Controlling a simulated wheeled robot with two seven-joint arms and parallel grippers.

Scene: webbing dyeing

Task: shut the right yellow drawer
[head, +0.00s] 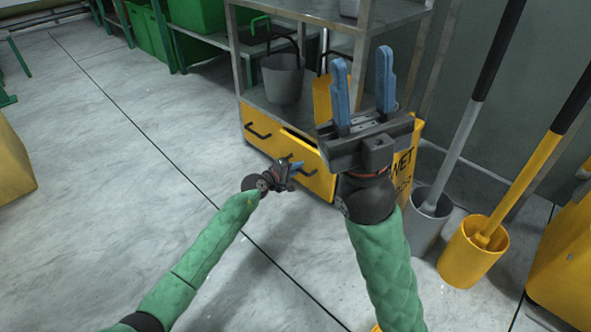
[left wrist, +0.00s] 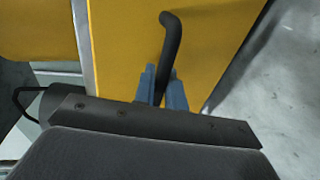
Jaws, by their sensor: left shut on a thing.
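The right yellow drawer (head: 319,181) is low in the metal shelf unit, right of the left yellow drawer (head: 263,130). A dark strip along its top suggests it stands a little out; how far is hard to tell. My left gripper (head: 297,166) is at its front, partly covering it. In the left wrist view, the black drawer handle (left wrist: 170,40) runs down between the blue fingers of my left gripper (left wrist: 163,85), which is shut on it. My right gripper (head: 363,75) is raised near the camera, its blue fingers apart and empty, hiding part of the shelf.
A grey bucket (head: 283,78) stands on the shelf above the drawers. A yellow wet-floor sign (head: 404,170) is right of the drawers. A grey holder (head: 428,222) and a yellow holder (head: 470,255) with long handles stand further right.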

